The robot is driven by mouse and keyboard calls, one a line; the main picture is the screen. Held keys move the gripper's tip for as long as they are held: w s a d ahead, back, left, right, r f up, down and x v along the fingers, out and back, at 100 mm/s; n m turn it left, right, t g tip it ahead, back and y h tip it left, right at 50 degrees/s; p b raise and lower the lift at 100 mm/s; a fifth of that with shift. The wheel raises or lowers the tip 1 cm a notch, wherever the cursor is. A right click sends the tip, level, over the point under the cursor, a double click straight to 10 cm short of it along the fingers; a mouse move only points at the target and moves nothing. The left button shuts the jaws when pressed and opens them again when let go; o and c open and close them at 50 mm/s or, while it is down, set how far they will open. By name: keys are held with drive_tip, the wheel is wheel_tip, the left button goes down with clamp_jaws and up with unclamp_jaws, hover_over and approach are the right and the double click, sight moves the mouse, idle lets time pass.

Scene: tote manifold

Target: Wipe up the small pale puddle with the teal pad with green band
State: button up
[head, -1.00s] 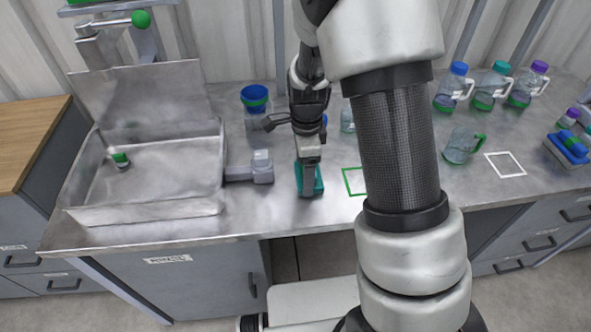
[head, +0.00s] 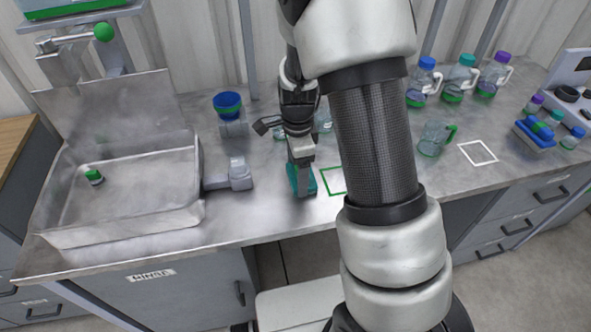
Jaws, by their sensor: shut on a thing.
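My gripper (head: 301,165) points down over the bench, right of the sink and left of the green-outlined square. It is shut on the teal pad (head: 309,182), which is at or just above the bench top; I cannot tell whether it touches. The pad is partly covered by the fingers, and its green band is not clear to me. I cannot make out the pale puddle on the grey bench; it may be under the pad, behind my arm, or too faint to see.
A metal sink (head: 190,216) stands left, with a grey fitting (head: 238,176) beside it. A blue cup (head: 228,103) is behind. A green-outlined square (head: 325,182) lies close right of the pad. A jug (head: 432,140) and several bottles (head: 458,84) stand right. My arm hides the middle.

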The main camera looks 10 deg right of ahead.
drive_tip(key=shift+r+p, duration=2.25)
drive_tip(key=shift+r, duration=0.65)
wheel_tip(320, 180, up, 3)
drive_tip(key=p, duration=0.2)
drive_tip(key=shift+p, duration=0.4)
